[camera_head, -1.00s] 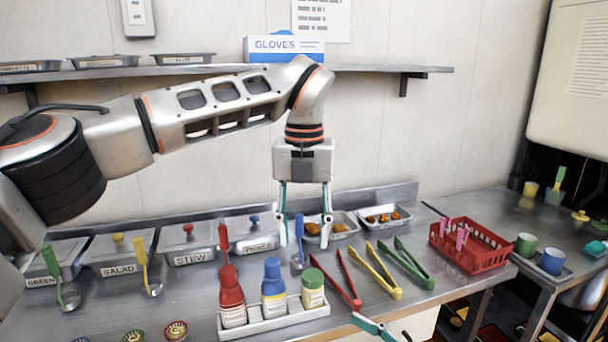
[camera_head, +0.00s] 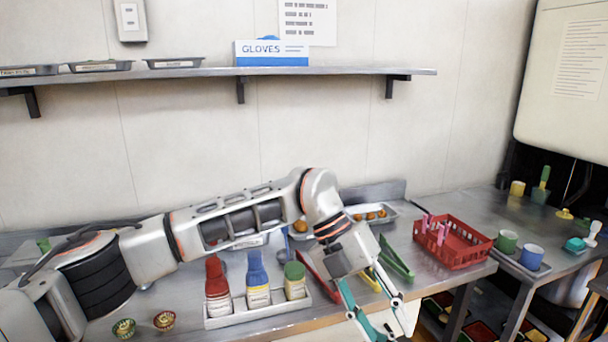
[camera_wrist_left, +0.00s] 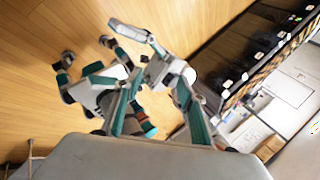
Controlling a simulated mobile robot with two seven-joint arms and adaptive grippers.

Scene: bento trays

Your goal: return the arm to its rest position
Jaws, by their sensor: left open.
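My left arm comes in from the left, low across the counter in the head view. My left gripper (camera_head: 378,312) is open and empty, pointing down at the counter's front edge, in front of the tongs. In the left wrist view my left gripper's fingers (camera_wrist_left: 155,85) show with nothing between them, over wooden floor. Teal and white gripper parts beyond them look like my right gripper (camera_wrist_left: 92,82); overlap hides its jaw state. At the bottom of the head view, teal and white parts overlap near my left gripper.
A bottle rack (camera_head: 262,312) with red, blue and green bottles stands close to my left forearm. Red tongs (camera_head: 316,280) and green tongs (camera_head: 396,258) lie behind the gripper. A red basket (camera_head: 468,252) stands to the right. The wall above the arm is clear below the shelf (camera_head: 170,72).

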